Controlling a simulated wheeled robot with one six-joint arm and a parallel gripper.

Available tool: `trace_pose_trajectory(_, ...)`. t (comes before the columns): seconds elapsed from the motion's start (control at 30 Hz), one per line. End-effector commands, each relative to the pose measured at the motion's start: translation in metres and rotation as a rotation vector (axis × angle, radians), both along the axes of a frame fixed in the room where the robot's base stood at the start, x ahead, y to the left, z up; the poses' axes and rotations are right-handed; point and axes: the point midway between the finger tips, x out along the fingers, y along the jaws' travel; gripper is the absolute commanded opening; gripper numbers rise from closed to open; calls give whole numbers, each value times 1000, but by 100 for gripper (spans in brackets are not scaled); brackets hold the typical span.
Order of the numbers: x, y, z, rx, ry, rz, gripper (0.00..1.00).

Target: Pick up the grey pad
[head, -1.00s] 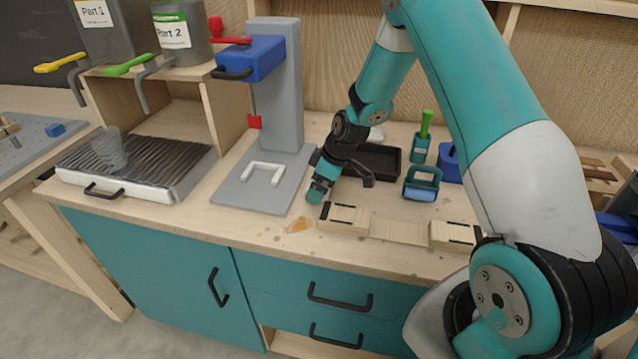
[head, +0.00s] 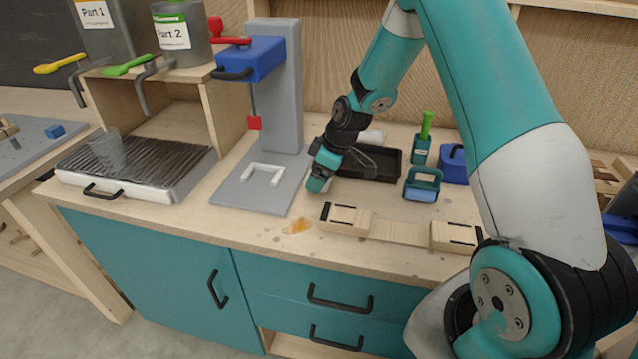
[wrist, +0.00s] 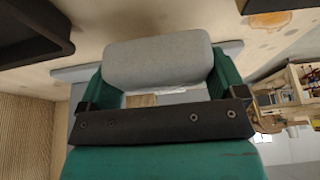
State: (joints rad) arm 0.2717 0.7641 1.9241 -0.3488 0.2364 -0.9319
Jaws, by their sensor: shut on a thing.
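The grey pad (wrist: 158,60) is a rounded grey block. In the wrist view it sits between the green fingers of my gripper (wrist: 158,85), which is shut on it. In the head view my gripper (head: 318,184) hangs over the worktop, just right of the grey press stand. There the fingers and arm hide most of the pad.
The grey press stand (head: 228,193) with a white U-shaped piece (head: 262,174) is to the left. A black tray (head: 385,162) is behind my gripper. A wooden jig (head: 395,229) and an orange stain (head: 298,227) lie in front.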

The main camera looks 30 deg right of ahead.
Motion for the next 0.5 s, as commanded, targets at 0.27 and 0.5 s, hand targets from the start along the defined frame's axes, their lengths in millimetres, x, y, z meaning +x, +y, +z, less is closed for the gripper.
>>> trace_pose_trajectory(0.27,1,-1,75,-2,-9,0,64)
trace_pose_trajectory(0.5,1,0,129,-1,-5,0,64)
